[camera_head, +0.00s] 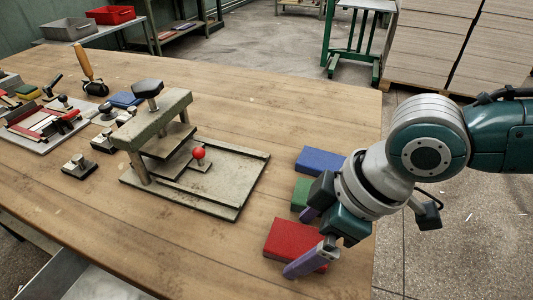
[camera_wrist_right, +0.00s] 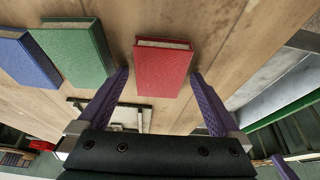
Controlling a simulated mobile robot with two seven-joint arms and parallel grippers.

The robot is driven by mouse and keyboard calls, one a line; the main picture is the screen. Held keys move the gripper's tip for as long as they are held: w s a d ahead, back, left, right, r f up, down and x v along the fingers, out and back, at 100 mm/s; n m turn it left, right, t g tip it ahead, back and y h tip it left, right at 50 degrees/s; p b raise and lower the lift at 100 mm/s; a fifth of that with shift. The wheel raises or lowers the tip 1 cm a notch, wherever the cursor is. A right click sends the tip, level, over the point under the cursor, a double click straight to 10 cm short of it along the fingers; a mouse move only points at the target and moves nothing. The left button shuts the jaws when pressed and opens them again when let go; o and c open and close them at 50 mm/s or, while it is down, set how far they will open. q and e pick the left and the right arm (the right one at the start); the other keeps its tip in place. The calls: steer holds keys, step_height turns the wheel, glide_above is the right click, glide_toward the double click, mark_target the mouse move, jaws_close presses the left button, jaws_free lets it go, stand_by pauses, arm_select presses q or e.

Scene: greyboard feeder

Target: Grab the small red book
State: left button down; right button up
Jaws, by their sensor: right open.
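The small red book (camera_head: 291,238) lies flat on the wooden table near its right edge. In the right wrist view the red book (camera_wrist_right: 162,70) sits between the two purple fingertips, with a narrow gap on each side. My right gripper (camera_head: 297,243) is open, with one finger on each side of the book in the head view. In the right wrist view my right gripper (camera_wrist_right: 159,75) holds nothing. The height of the fingertips over the table is hard to tell. My left gripper is not in view.
A green book (camera_head: 301,195) and a blue book (camera_head: 321,160) lie in a row beyond the red one. The green book (camera_wrist_right: 72,50) is close to one finger. A metal press fixture (camera_head: 215,185) with a red knob stands to the left. The front table area is clear.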

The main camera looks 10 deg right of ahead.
steer(key=shift+f, duration=0.15)
steer(key=c, duration=1.3)
